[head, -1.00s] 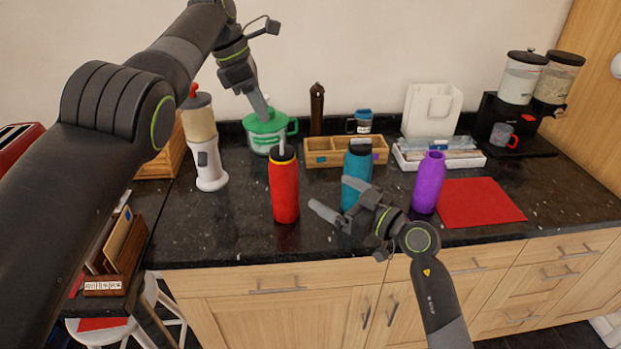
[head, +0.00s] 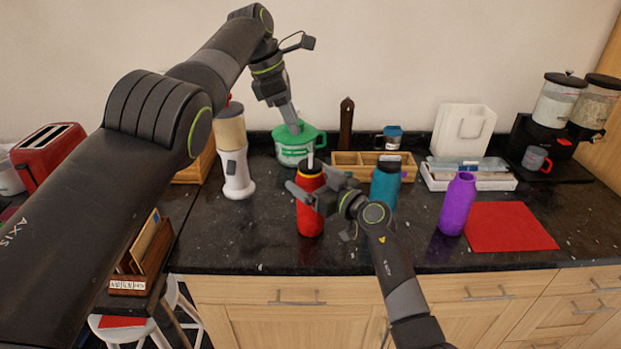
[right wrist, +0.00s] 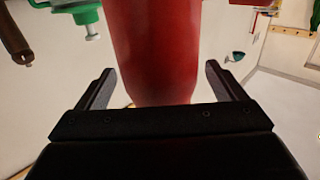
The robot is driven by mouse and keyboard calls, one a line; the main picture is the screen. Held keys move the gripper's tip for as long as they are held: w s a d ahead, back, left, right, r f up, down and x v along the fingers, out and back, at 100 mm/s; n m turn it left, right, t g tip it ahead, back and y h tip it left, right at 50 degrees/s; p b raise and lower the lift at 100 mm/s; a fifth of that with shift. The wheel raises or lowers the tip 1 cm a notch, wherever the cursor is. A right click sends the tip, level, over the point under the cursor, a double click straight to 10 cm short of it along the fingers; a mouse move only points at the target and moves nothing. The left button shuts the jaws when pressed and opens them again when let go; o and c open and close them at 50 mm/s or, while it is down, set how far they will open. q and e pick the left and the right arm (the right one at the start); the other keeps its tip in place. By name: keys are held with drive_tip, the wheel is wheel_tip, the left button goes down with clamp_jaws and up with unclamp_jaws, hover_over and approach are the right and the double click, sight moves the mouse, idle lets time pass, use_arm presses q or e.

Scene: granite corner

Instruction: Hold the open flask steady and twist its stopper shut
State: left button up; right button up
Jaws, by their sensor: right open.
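The red flask (head: 310,218) stands upright on the dark counter, with a dark top and a pale upright piece above it. A teal flask (head: 385,184) with a dark cap and a purple flask (head: 458,204) with no visible stopper stand to its right. My right gripper (head: 305,190) is open at the red flask's upper part. In the right wrist view, the red flask (right wrist: 155,50) shows between the spread fingers (right wrist: 160,85); contact is unclear. My left gripper (head: 292,120) points down at the green lidded pot (head: 297,148), its fingers seen edge-on; any grip is unclear.
A wooden divided box (head: 350,165) is behind the flasks. A red mat (head: 507,227) lies right of the purple flask. The counter's front edge (head: 330,270) is close by.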

drive_tip(key=shift+w+a, duration=0.25)
